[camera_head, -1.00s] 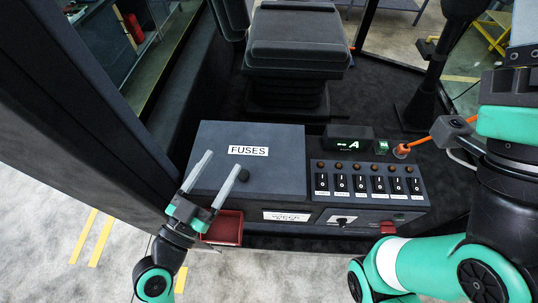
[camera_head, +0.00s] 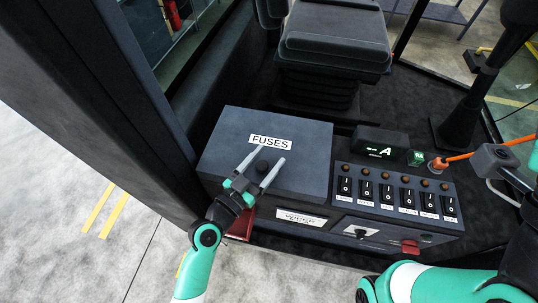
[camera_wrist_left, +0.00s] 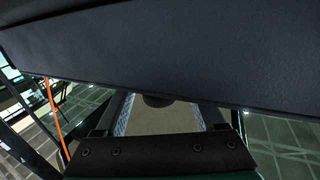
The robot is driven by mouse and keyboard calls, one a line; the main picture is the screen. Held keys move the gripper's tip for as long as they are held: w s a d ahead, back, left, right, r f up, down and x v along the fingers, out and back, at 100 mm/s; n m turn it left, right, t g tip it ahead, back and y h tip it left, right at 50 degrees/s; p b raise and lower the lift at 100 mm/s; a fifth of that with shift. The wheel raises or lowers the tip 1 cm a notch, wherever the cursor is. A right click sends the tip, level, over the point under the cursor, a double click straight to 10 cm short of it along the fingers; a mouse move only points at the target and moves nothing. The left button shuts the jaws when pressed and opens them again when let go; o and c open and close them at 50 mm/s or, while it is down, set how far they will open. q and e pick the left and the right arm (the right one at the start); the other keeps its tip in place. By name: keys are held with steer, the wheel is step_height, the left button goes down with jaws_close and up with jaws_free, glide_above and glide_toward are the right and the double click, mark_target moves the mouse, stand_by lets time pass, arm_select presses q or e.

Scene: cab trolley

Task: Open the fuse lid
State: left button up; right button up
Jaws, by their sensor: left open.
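The fuse lid (camera_head: 309,173) is a flat dark grey panel with a white FUSES label (camera_head: 270,142). It appears shut on top of the console. A small round black knob (camera_head: 262,166) sits near its front edge. My left gripper (camera_head: 271,154) is open, with its two light fingers over the lid, one on each side of the knob. In the left wrist view, the lid (camera_wrist_left: 170,55) fills the top as a dark band, and the knob (camera_wrist_left: 157,100) shows between the open fingers. Contact with the knob cannot be told. My right gripper is out of view.
A row of switches (camera_head: 396,192) and a small display (camera_head: 380,142) lie right of the lid. A red tray (camera_head: 240,226) is below the lid's front, partly behind my left arm. A seat (camera_head: 335,40) stands behind. An orange cable (camera_head: 490,149) runs at right.

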arm_select(q)
steer(key=shift+w+d, duration=0.3)
steer(key=shift+w, duration=0.2)
jaws_close()
stand_by(1.1)
